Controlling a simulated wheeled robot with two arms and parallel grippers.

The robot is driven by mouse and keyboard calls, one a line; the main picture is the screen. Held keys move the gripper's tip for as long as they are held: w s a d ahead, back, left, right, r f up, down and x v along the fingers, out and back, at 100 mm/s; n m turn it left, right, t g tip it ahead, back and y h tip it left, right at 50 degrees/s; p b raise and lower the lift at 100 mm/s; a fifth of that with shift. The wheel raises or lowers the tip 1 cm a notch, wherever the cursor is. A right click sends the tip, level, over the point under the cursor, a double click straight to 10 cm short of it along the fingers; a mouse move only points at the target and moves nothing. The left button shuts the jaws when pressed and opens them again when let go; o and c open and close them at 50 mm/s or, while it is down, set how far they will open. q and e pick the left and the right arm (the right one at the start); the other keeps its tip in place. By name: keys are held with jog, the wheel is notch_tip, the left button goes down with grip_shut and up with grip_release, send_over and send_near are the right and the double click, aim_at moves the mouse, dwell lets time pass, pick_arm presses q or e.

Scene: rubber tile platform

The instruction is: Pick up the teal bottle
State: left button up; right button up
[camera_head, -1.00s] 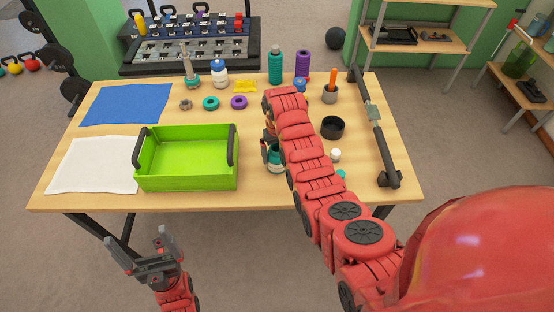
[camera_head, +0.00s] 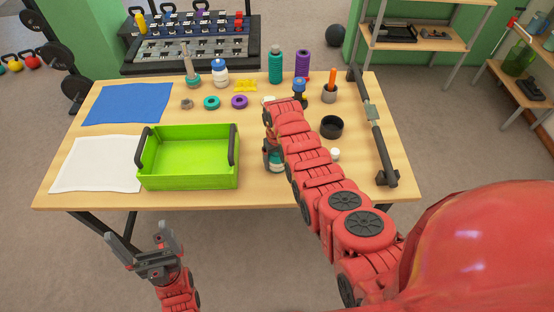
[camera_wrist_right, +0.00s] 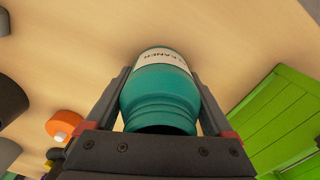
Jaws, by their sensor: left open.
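A teal bottle (camera_wrist_right: 160,95) with a white label reading "CLEANER" fills the space between the fingers of my right gripper (camera_wrist_right: 165,100) in the right wrist view. The fingers lie along both its sides and look closed on it. In the head view this bottle (camera_head: 277,166) shows at the front of the table, right of the green crate, partly hidden by the right gripper (camera_head: 272,153) and arm. I cannot tell whether it is clear of the tabletop. My left gripper (camera_head: 145,248) is open and empty in front of the table, below its edge.
The green crate (camera_head: 190,183) stands close left of the bottle. A taller teal bottle (camera_head: 275,66) and a purple bottle (camera_head: 302,64) stand at the back.

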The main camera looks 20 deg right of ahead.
jog(key=c, duration=0.6)
jog(key=shift+r, duration=0.2)
